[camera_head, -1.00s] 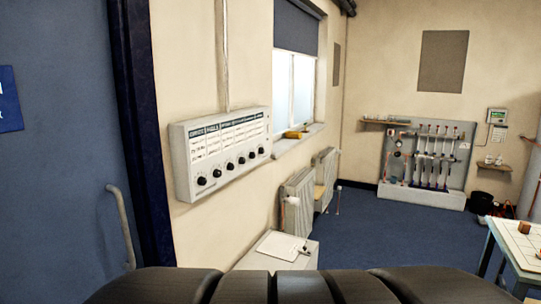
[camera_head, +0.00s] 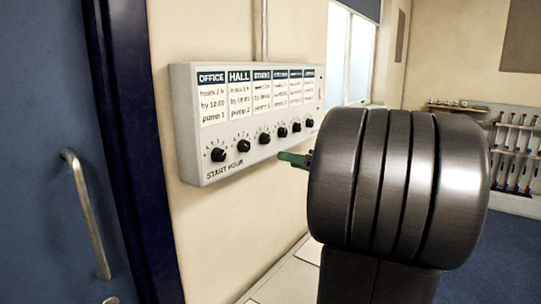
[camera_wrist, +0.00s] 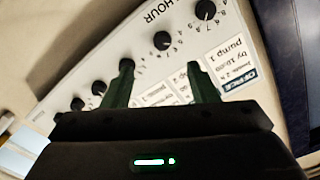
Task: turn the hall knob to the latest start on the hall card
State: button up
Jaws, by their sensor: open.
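The hall card (camera_head: 239,98) is second from the left on a pale wall panel (camera_head: 190,120). It reads "heats", a blurred "by" time and "pump 2". The black hall knob (camera_head: 243,146) sits below it; its pointer setting is too small to read. In the wrist view the hall knob (camera_wrist: 162,40) lies beyond my fingertips, between their lines and apart from them. My gripper (camera_wrist: 164,76) is open and empty, with two green fingers. In the head view a green finger of my gripper (camera_head: 293,158) shows right of and below the hall knob; my dark arm hides the rest.
The office knob (camera_head: 218,155) is left of the hall knob, and the third knob (camera_head: 264,138) is close on its right. Several more knobs follow. A blue door (camera_head: 40,200) with a metal handle (camera_head: 85,215) stands left. A window (camera_head: 350,55) is behind my arm.

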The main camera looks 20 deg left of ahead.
aim_at(247, 147)
jog(key=x, duration=0.4)
jog(key=r+p+x, duration=0.1)
jog(key=x, duration=0.4)
jog(key=p+x, duration=0.1)
jog(key=x, duration=0.4)
jog(key=shift+w+r, duration=0.15)
jog(key=shift+w, duration=0.1)
jog(key=shift+c, duration=0.4)
jog(key=c, duration=0.9)
